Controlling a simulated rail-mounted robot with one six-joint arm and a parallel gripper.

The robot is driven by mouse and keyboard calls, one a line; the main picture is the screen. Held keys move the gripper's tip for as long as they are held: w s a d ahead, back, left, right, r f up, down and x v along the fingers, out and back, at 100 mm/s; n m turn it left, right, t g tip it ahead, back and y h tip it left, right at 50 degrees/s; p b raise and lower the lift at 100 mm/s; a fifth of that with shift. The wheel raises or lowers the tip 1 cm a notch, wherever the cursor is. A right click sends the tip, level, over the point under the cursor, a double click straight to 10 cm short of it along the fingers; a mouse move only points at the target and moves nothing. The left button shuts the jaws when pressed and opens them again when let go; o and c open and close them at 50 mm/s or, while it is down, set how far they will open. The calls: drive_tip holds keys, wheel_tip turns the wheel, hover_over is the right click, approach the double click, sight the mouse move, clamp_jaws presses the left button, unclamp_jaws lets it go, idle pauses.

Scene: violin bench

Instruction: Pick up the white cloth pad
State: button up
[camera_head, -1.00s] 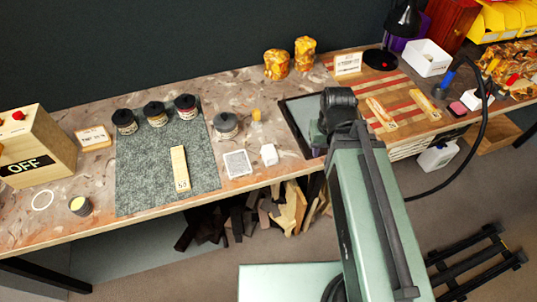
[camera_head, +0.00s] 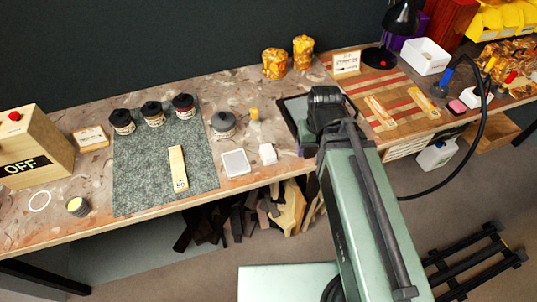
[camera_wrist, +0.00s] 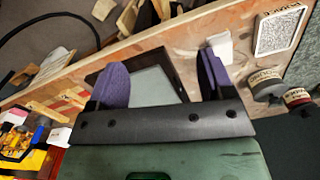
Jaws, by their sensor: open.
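The white cloth pad (camera_head: 267,153) looks like a small white block near the bench's front edge, left of my arm's end. In the wrist view, the white pad (camera_wrist: 221,47) shows just beyond the right finger, which covers part of it. My gripper (camera_wrist: 163,80) has two purple-faced fingers set wide apart, with nothing held between them. It is over the dark-framed panel (camera_wrist: 152,86), to one side of the pad and apart from it. In the head view the fingers are mostly hidden by my own arm.
A pale framed square plate (camera_head: 235,162) lies just left of the pad. A grey-lidded jar (camera_head: 223,125) and a small yellow-topped item (camera_head: 254,114) stand behind.

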sight(268, 151)
drive_tip(key=w+a+f+b, duration=0.1)
drive_tip(key=w+a, duration=0.2)
drive_tip(key=w+a+f+n+b, duration=0.1)
drive_tip(key=w+a+f, duration=0.1)
drive_tip(key=w+a, duration=0.1)
drive_tip(key=w+a+f+n+b, duration=0.1)
drive_tip(key=w+a, duration=0.1)
drive_tip(key=a, duration=0.3)
drive_tip(key=shift+w+f, duration=0.4)
drive_tip(key=shift+w+a+r+n, duration=0.2)
drive_tip(key=shift+w+a+n, duration=0.2)
drive_tip(key=shift+w+a, duration=0.45)
drive_tip(key=shift+s+d+f, duration=0.2)
drive_tip(key=shift+d+f, duration=0.05)
drive_tip(key=shift+d, duration=0.2)
drive_tip(key=f+b, duration=1)
drive_tip(key=shift+w+a+f+b, duration=0.2)
drive_tip(key=shift+a+b, duration=0.05)
drive_tip(key=shift+b, duration=0.1)
drive_tip(key=shift+r, duration=0.25)
drive_tip(key=shift+c, duration=0.3)
drive_tip(key=c, duration=0.9)
drive_tip(key=shift+p, duration=0.3)
drive_tip(key=shift+c, duration=0.2)
